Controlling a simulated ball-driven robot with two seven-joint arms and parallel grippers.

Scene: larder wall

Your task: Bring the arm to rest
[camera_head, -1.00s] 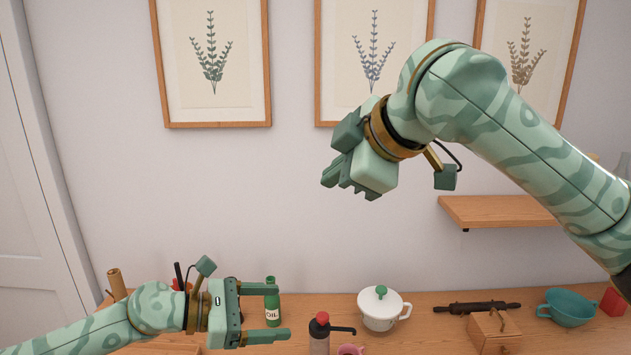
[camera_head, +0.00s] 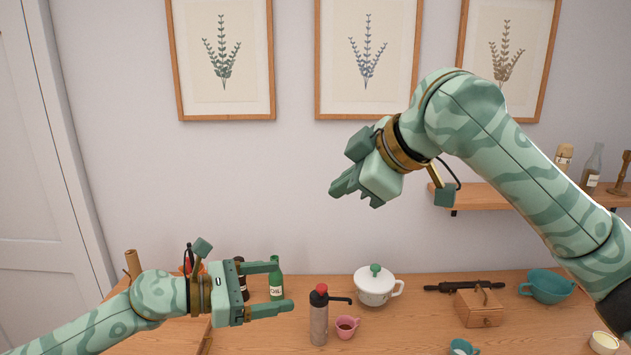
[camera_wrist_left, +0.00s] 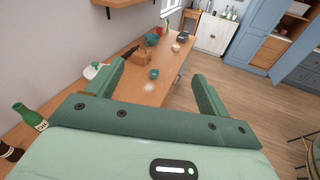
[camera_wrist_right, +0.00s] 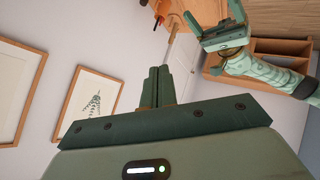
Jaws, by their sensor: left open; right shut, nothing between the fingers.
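My left gripper (camera_head: 284,290) is low at the left of the head view, above the wooden counter. Its two fingers are spread and hold nothing; they also show apart in the left wrist view (camera_wrist_left: 160,82). A green oil bottle (camera_head: 276,283) stands behind the fingers, partly hidden by them. My right gripper (camera_head: 345,192) is raised in front of the bare wall, high above the counter. Its fingers are together and empty, as the right wrist view (camera_wrist_right: 158,85) also shows. My left arm (camera_wrist_right: 268,72) is visible in the right wrist view.
The counter (camera_head: 400,325) carries a dark-red-topped dispenser (camera_head: 319,320), a pink cup (camera_head: 346,328), a white lidded pot (camera_head: 373,287), a rolling pin (camera_head: 445,287), a wooden box (camera_head: 478,309) and a teal bowl (camera_head: 549,286). A wall shelf (camera_head: 470,198) lies behind my right arm.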

